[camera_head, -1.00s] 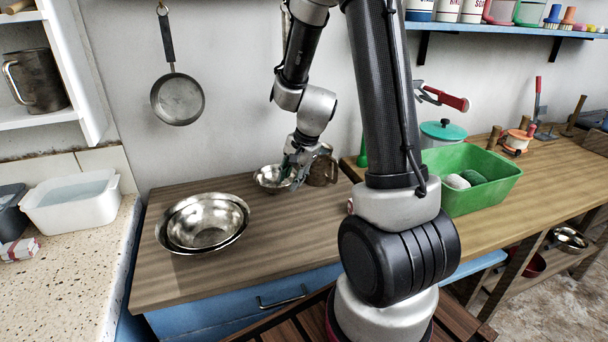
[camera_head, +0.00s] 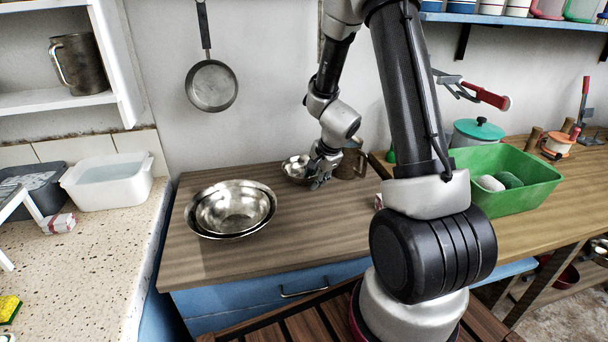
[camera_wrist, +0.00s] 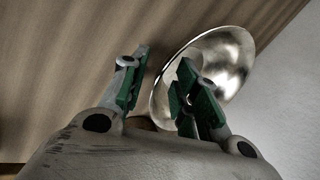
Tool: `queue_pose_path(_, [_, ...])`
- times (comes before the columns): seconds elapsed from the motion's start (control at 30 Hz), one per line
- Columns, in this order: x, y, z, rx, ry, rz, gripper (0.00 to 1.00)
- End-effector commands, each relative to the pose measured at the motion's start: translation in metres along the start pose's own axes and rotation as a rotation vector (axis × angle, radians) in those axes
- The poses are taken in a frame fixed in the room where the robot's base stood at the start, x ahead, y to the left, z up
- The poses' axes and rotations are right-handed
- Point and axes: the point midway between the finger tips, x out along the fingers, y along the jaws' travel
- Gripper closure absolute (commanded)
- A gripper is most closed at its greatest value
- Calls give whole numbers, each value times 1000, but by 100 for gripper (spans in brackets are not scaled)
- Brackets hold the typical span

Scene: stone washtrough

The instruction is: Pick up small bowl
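The small bowl (camera_head: 294,166) is shiny metal and sits on the wooden counter near the back wall. My gripper (camera_head: 317,182) is at its right front edge and hides part of it. In the wrist view the bowl (camera_wrist: 232,58) shows tilted by the camera angle, with its inside visible. My gripper (camera_wrist: 160,88) is open there, with green-padded fingers apart. The near rim lies between the fingers, and the right finger overlaps the bowl's inside. I cannot tell whether either finger touches the bowl.
A brown mug (camera_head: 352,160) stands close to the right of my gripper. Larger nested metal bowls (camera_head: 262,208) sit to the left on the counter. A green tub (camera_head: 530,172) is at right, and a pan (camera_head: 211,87) hangs on the wall. The counter's front is clear.

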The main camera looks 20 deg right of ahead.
Motion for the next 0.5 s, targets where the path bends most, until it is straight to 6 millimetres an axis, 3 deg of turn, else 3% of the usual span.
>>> queue_pose_path(0.07, [0,0,0,0,0,0,70])
queue_pose_path(0.23, [0,0,0,-1,-1,0,99])
queue_pose_path(0.5, [-1,0,0,-1,-1,0,100])
